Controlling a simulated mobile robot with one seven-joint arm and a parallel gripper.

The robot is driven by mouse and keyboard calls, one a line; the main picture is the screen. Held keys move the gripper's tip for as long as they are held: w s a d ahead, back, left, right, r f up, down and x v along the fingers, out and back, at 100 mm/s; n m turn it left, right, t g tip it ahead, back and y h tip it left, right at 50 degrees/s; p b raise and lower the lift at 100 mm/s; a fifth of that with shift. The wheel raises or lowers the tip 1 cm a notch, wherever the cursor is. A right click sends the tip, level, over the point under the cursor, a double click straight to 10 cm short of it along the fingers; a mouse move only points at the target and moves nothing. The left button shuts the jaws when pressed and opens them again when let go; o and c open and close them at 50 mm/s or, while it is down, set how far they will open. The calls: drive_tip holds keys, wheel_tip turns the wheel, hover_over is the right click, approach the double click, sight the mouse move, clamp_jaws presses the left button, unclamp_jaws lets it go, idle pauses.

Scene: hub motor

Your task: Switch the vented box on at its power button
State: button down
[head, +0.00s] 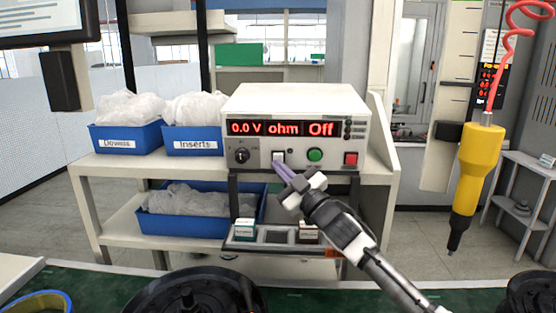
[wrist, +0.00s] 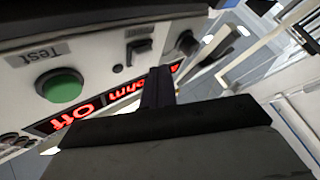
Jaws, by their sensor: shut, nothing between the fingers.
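A cream box (head: 296,101) stands on the shelf unit, and its lit red display (head: 282,129) reads "0.0 V", "ohm" and "Off". Its front carries a black knob (head: 242,155), a small switch (head: 278,156), a green button (head: 315,154) and a red button (head: 351,158). My gripper (head: 280,166) is shut and empty, its tips just in front of and below the small switch. Contact cannot be told.
Blue bins (head: 125,137) labelled "Dowels" and "Inserts" stand left of the box, with another blue bin (head: 195,222) below. A small black tray (head: 278,236) sits under the box. A yellow tool (head: 478,170) hangs at right on a red coiled hose. Dark round parts (head: 195,292) lie in front.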

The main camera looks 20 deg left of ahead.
idle(0.7)
drive_tip(key=shift+w+a, duration=0.1)
drive_tip(key=shift+w, duration=0.35)
drive_tip(key=shift+w+a+r, duration=0.1)
drive_tip(key=shift+w+a, duration=0.05)
drive_tip(key=shift+w, duration=0.25)
idle(0.5)
drive_tip(key=shift+s, duration=0.1)
drive_tip(key=shift+s+d, duration=0.25)
drive_tip(key=shift+s, duration=0.45)
drive_tip(key=shift+s+b, duration=0.1)
drive_tip(key=shift+b, duration=0.2)
drive_tip(key=shift+s+d+f+b, duration=0.15)
drive_tip(key=shift+s+d+b, duration=0.15)
drive_tip(key=shift+s, duration=0.45)
drive_tip(key=shift+s+d+f+b, duration=0.15)
drive_tip(key=shift+s+b, duration=0.1)
drive_tip(key=shift+s, duration=0.55)
drive_tip(key=shift+s+d+f+b, duration=0.15)
drive_tip(key=shift+s+d+b, duration=0.15)
drive_tip(key=shift+s, duration=0.45)
